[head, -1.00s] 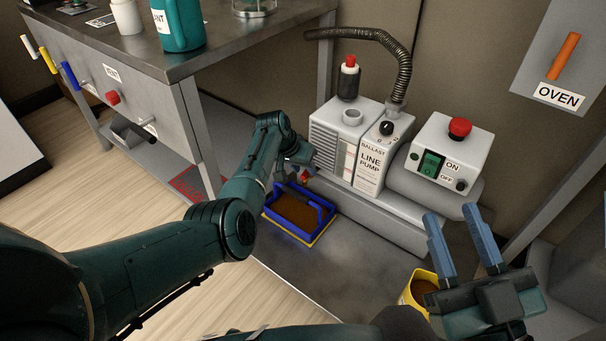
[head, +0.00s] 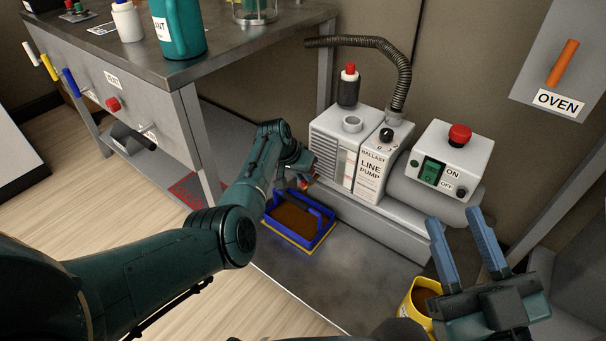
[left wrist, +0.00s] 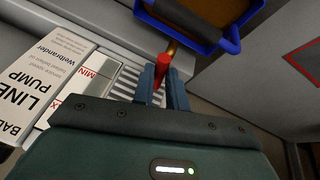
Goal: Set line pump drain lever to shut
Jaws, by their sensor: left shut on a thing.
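A red lever (left wrist: 163,62) with a brass-coloured stem is low on the pump's ribbed end. My left gripper (left wrist: 160,80) is shut on the red lever, one blue-grey finger on each side. In the head view the left gripper (head: 303,182) is small and partly hidden by its own wrist. My right gripper (head: 457,235) is open and empty in front of the pump.
A blue tray (head: 325,226) with brown contents and a handle sits on the floor below the lever, close to my left gripper. A yellow container (head: 409,297) stands by my right gripper. A switch box with a red button (head: 459,135) is right of the pump.

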